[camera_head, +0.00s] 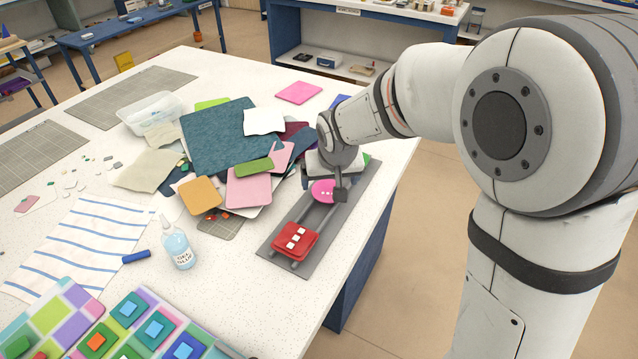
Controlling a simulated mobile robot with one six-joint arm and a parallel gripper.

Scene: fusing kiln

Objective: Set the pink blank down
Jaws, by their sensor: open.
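A red square blank (295,241) with several white pieces sits at the near end of the rails.
A heap of coloured sheets (222,137) lies just left of the rails. A clear glue bottle (177,244), a blue cylinder (135,257) and a striped cloth (78,240) are further left. Coloured tiles (128,312) lie at the front. Bare white tabletop (235,270) shows beside the bottle.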

